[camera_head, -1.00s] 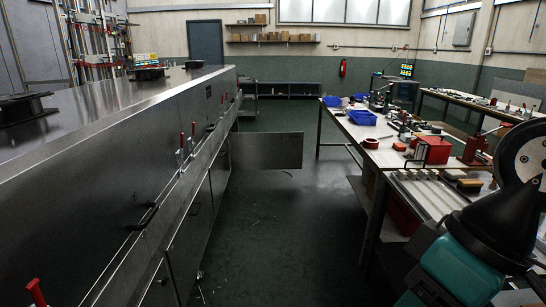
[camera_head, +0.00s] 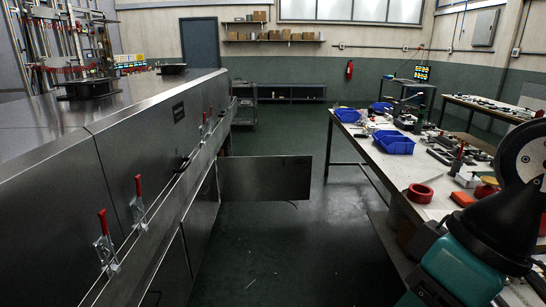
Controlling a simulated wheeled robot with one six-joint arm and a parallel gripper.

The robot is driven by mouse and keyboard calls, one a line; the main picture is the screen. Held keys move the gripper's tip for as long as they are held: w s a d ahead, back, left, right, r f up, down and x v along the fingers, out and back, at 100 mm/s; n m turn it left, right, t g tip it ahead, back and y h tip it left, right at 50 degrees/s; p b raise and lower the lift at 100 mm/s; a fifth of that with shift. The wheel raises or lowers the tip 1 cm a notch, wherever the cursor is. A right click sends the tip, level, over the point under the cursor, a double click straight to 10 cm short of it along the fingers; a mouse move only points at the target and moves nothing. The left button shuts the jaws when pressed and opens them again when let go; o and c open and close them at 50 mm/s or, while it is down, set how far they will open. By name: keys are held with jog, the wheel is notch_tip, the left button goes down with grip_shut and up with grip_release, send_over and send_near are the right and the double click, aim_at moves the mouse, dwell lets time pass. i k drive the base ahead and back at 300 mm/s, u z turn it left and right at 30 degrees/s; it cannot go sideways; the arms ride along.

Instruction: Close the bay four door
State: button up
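A flat grey metal door (camera_head: 265,178) stands open from the side of the long steel dryer (camera_head: 60,190), sticking out to the right across the aisle. I take it to be the bay four door, but no readable number shows. Its hinge side is at the dryer's lower side, and its broad face is turned towards me. Parts of my arm show at the lower right, a teal and black link and a round joint. My gripper is out of view, and nothing of mine is near the door.
A long workbench (camera_head: 395,165) with blue bins (camera_head: 394,142), a red tape roll (camera_head: 420,193) and tools stands on the right. The aisle floor (camera_head: 285,250) between is clear. A fire extinguisher (camera_head: 349,69) hangs on the back wall.

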aim_at(245, 179)
jog(key=i, duration=3.6)
jog(key=u, duration=0.5)
